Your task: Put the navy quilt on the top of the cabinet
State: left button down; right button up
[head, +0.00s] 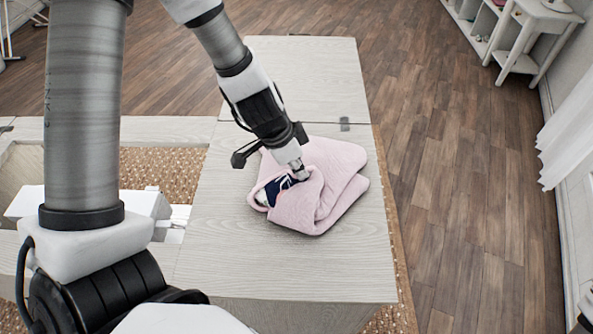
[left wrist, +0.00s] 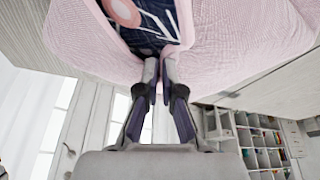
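The quilt (head: 335,185) is a folded, rumpled bundle on the pale wood cabinet top (head: 215,255). Its outside is pale pink, and a navy patterned face (head: 279,187) shows in a fold at its left. In the left wrist view the navy face (left wrist: 150,25) with white and coral shapes lies between pink parts. My left gripper (head: 302,172) reaches down into the fold. In the left wrist view its fingers (left wrist: 160,68) are nearly together at the navy fabric and appear closed on it; the exact pinch is partly hidden. My right gripper is not in view.
The cabinet has an open well (head: 25,170) at the left, with a white machine-like object (head: 150,202) beside it. A hinged leaf (head: 300,75) extends behind. White shelving (head: 520,50) stands far right. Wood floor (head: 460,200) is clear on the right.

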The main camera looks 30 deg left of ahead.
pick_arm(q)
jog(key=shift+s+d, duration=0.1)
jog(key=shift+s, duration=0.55)
jog(key=shift+w+f, duration=0.1)
jog(key=shift+w, duration=0.05)
jog(key=c, duration=0.7)
grip_release()
jog(key=shift+w, duration=0.1)
jog(key=shift+o, duration=0.4)
